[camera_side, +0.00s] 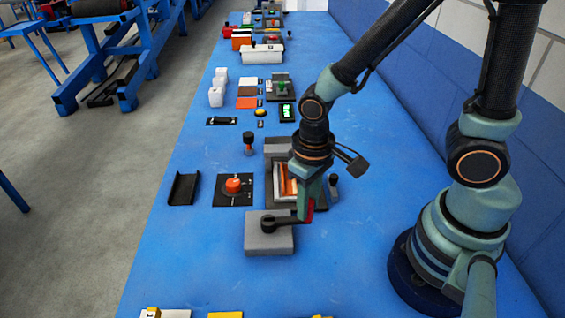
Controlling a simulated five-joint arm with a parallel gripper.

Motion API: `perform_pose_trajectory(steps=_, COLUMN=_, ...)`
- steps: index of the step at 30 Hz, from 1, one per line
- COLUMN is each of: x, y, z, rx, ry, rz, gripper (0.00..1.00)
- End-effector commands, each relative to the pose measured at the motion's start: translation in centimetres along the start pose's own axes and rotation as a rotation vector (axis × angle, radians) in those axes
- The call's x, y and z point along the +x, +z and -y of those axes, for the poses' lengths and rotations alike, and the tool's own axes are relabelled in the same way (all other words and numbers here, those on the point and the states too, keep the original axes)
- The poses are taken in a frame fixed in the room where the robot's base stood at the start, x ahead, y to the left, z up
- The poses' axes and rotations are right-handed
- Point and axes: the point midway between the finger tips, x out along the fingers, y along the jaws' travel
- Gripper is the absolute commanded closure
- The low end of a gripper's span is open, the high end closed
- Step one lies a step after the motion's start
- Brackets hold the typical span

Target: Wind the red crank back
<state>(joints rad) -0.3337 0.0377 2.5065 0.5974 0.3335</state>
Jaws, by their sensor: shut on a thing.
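The crank is a dark arm (282,223) on top of a grey block (262,243), at the lower middle of the side view. The arm points right from its hub, and its red handle (310,211) stands at the right end. My gripper (306,208) points down at this end and is shut on the red handle. My gripper hides part of the handle and part of the tray behind it.
Just behind the crank, a dark tray (272,200) holds orange and white pieces, with a dark peg (334,186) to its right. A red knob (234,185) on a black plate and a black channel (183,188) lie to the left.

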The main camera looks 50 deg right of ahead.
Motion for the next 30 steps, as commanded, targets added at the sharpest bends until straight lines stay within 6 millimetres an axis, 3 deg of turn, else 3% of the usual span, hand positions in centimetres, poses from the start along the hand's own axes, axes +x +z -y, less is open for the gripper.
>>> perform_pose_trajectory(steps=20, x=-0.1, y=0.01, z=0.04, rx=0.008, ry=0.0, rz=0.0, gripper=1.0)
perform_pose_trajectory(steps=30, x=-0.12, y=0.72, z=0.92, rx=0.145, ry=0.0, rz=-0.001, gripper=1.0)
